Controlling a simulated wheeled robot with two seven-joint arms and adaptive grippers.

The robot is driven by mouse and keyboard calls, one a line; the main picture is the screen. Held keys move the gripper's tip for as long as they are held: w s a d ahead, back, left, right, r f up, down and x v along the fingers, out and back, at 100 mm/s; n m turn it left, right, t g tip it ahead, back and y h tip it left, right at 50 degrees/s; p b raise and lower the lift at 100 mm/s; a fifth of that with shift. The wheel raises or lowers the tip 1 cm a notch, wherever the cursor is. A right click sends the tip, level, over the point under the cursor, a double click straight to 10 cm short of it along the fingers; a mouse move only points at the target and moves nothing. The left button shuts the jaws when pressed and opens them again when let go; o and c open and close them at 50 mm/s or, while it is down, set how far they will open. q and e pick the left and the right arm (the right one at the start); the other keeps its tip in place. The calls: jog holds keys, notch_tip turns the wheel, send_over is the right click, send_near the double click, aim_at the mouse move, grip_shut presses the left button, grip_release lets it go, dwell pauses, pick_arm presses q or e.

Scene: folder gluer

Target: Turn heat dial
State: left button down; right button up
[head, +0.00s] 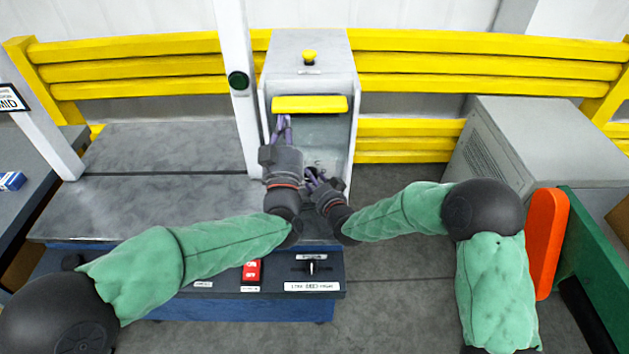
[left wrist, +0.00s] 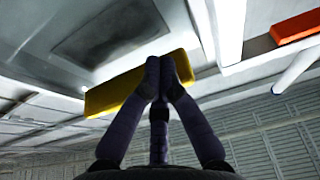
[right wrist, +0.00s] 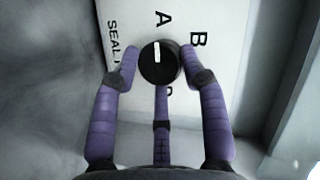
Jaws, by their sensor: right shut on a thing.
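The heat dial (right wrist: 160,64) is a round black knob with a white mark, on a pale panel (right wrist: 233,50) lettered A, B and SEAL in the right wrist view. The mark points roughly toward the A; another letter is partly hidden by a finger. My right gripper (head: 312,176) is shut on the dial, its purple fingers on either side. In the head view the gripper hides the dial. My left gripper (head: 283,122) is shut, fingertips together, just below the yellow bar (head: 309,104) of the grey machine housing. In the left wrist view the fingertips overlap the bar (left wrist: 125,91); I cannot tell whether they touch it.
A yellow button (head: 309,56) tops the housing. A white post (head: 236,90) with a green button stands close left of it. A blue-fronted control panel (head: 225,284) with a red switch lies below my arms. A grey cabinet (head: 540,140) stands at right; yellow rails run behind.

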jog(key=shift+w+r, duration=0.1)
jog(key=shift+r, duration=0.1)
jog(key=o, duration=1.1)
jog(key=shift+a, duration=0.1)
jog(key=shift+f, duration=0.1)
jog(key=v, duration=1.2)
jog(key=shift+f, duration=0.1)
